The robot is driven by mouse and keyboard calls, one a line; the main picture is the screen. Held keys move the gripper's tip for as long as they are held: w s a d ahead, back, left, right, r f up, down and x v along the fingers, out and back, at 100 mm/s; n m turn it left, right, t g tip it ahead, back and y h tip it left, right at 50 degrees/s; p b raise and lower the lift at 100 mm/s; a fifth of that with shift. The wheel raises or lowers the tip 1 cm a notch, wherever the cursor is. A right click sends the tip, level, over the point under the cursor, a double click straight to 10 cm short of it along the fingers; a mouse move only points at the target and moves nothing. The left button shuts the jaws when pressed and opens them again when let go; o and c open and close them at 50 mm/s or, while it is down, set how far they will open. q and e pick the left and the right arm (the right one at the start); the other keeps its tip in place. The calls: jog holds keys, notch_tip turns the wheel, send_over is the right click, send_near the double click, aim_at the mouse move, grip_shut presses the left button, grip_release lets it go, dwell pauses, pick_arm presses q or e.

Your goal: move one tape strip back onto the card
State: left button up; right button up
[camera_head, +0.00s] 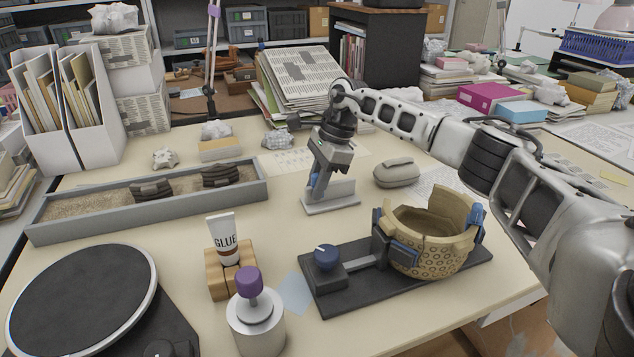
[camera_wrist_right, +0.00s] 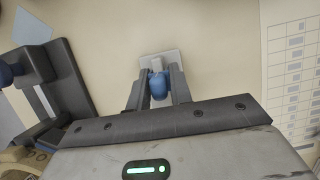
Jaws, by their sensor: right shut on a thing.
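My right gripper (camera_head: 316,190) points down at a pale grey stand (camera_head: 343,192) with a flat base and a low upright plate, on the middle of the table. In the right wrist view my fingers (camera_wrist_right: 157,88) are shut on a small rounded blue piece (camera_wrist_right: 158,86). The stand (camera_wrist_right: 161,60) shows just beyond the blue piece. I cannot tell whether the blue piece is a tape strip, or whether it touches the stand. A pale sheet with small marks (camera_head: 290,161) lies behind the stand; I cannot tell whether it is the card. My left gripper is not in view.
A black clamp base (camera_head: 325,298) with a brown pot (camera_head: 428,262) stands at front right. A glue tube (camera_head: 224,240), a grey-lidded pot with a purple knob (camera_head: 256,322) and a black turntable (camera_head: 82,300) stand at front left. A sand tray (camera_head: 140,232) lies behind.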

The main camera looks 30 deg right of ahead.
jog(key=o, duration=0.8)
jog(key=shift+c, duration=0.2)
jog(key=p+v, duration=0.1)
jog(key=v, duration=1.5)
jog(key=shift+p, duration=0.4)
